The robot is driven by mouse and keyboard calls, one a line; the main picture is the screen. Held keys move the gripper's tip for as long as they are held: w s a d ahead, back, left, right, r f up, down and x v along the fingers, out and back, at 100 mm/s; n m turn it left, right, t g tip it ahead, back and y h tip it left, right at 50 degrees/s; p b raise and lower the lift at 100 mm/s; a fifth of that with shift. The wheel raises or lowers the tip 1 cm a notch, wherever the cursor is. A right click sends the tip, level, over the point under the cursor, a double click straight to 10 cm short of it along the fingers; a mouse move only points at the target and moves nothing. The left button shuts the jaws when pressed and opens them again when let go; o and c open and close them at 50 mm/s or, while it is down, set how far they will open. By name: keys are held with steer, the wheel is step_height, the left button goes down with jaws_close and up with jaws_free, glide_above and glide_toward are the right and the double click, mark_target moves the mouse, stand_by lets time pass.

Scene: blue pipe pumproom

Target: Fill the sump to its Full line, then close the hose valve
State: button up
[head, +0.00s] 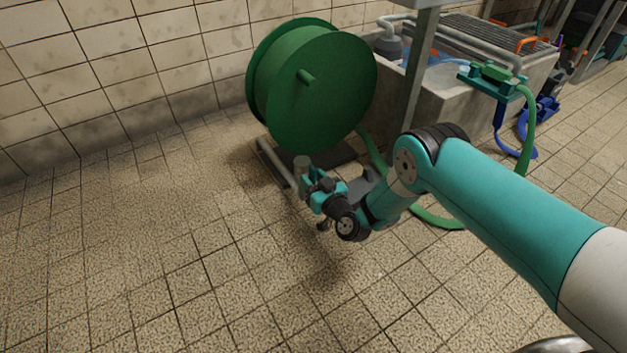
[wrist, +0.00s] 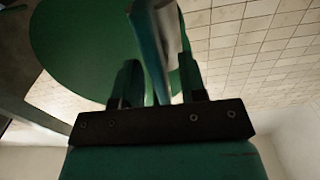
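The sump (head: 425,105) is a concrete trough at the upper right of the head view, with blue water partly in sight. Its Full line cannot be made out. A green hose (head: 527,130) hangs from a teal and green fitting (head: 492,78) at the sump's rim. My gripper (head: 311,180) is low in front of the hose reel, beside a short grey post (head: 302,163). In the wrist view, a teal and grey bar (wrist: 153,45) passes between my two separated fingers (wrist: 160,85). Whether they grip it is unclear. I cannot tell which part is the hose valve.
A large green hose reel (head: 325,90) stands on a dark base by the tiled wall. Green hose (head: 437,217) lies on the floor behind my arm. A grey upright post (head: 414,75) stands before the sump. A blue hose (head: 515,150) is at the right. Floor at left is clear.

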jaws_close()
steer(key=shift+m, duration=0.4)
steer(key=m, duration=0.2)
steer(key=shift+w+d+m+p, duration=0.1)
steer(key=shift+m+p, duration=0.2)
steer(key=shift+p, duration=0.05)
steer(key=m, duration=0.6)
steer(key=m+b, duration=0.1)
steer(key=m, duration=0.3)
steer(key=shift+w+d+f, duration=0.2)
steer(key=shift+d+f, duration=0.1)
steer(key=shift+f, duration=0.1)
steer(key=m+b, duration=0.1)
steer(key=m, duration=0.3)
steer(key=shift+f, duration=0.15)
steer(key=shift+m, duration=0.3)
